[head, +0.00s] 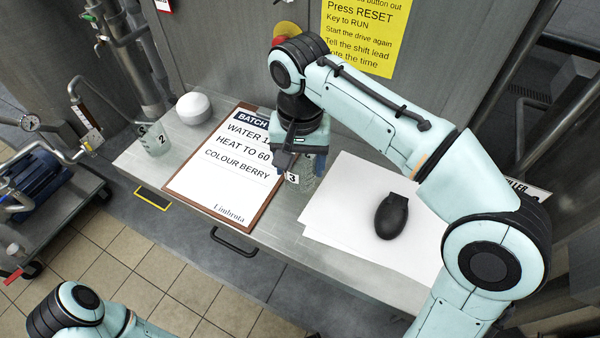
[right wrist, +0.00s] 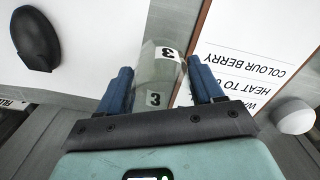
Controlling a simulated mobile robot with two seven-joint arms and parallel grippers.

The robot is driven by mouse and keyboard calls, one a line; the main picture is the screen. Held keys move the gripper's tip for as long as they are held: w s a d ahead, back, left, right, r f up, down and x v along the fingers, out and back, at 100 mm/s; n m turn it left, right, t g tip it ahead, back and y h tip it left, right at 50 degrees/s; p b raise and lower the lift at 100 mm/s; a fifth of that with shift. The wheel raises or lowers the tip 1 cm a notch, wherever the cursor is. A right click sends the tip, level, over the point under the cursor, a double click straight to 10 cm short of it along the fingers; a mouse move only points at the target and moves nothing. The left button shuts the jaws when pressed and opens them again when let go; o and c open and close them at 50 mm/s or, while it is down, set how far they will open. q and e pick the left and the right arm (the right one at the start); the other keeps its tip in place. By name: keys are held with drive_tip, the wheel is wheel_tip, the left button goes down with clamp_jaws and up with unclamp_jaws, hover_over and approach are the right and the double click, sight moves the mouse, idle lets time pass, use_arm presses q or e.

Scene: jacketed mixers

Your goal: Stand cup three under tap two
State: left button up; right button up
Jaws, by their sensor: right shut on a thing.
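Cup three (head: 303,182) is a clear cup with a "3" label, at the middle of the bench just right of the clipboard. My right gripper (head: 299,162) is shut on it from above; the right wrist view shows cup three (right wrist: 161,65) between the two blue fingers of the gripper (right wrist: 161,86). I cannot tell whether its base touches the bench. A clear cup marked "2" (head: 155,142) stands at the bench's left end. Bent pipes (head: 80,103) are at the left; no tap number is readable. My left gripper is out of view.
A batch clipboard (head: 186,196) lies between the two cups. A white dome (head: 193,108) sits behind it. White sheets (head: 330,222) with a dark oval object (head: 391,216) lie right of cup three. A cart with a blue motor (head: 38,178) stands left.

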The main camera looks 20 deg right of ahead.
sight(300, 174)
drive_tip(key=shift+f+b, duration=0.3)
drive_tip(key=shift+f, duration=1.2)
drive_tip(key=shift+f, duration=0.1)
drive_tip(key=shift+f, duration=0.2)
drive_tip(key=o, duration=1)
drive_tip(key=shift+r, duration=0.1)
